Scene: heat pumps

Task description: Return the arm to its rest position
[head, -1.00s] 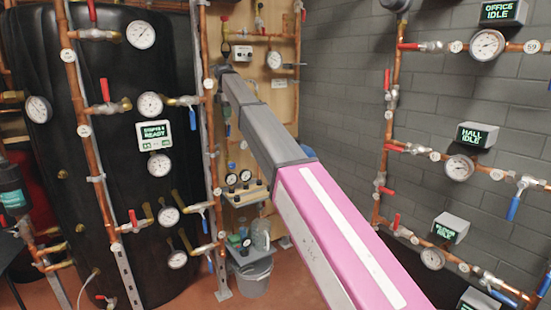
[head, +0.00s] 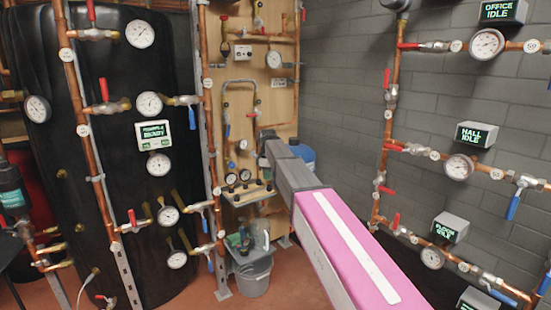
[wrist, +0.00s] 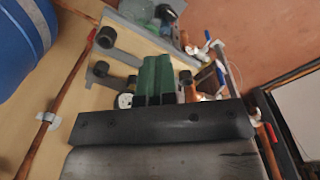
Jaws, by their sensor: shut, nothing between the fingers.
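My arm (head: 335,235), with a pink link and a grey forearm, reaches from the lower right toward the wooden panel at the back. Its far end (head: 272,150) is in front of the panel's lower right part, and the fingers are not clear in the head view. In the wrist view my gripper (wrist: 158,65) shows as two green fingers side by side. It is shut and empty. A row of dark knobs and a small shelf lie beyond it, and I see no contact with them.
Copper pipes with gauges and valves run up the black tank (head: 100,220) at left and the grey brick wall (head: 345,110) at right. A blue vessel (head: 302,154) stands behind my arm's end. A grey bucket (head: 252,278) stands on the floor. Open space lies before the panel.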

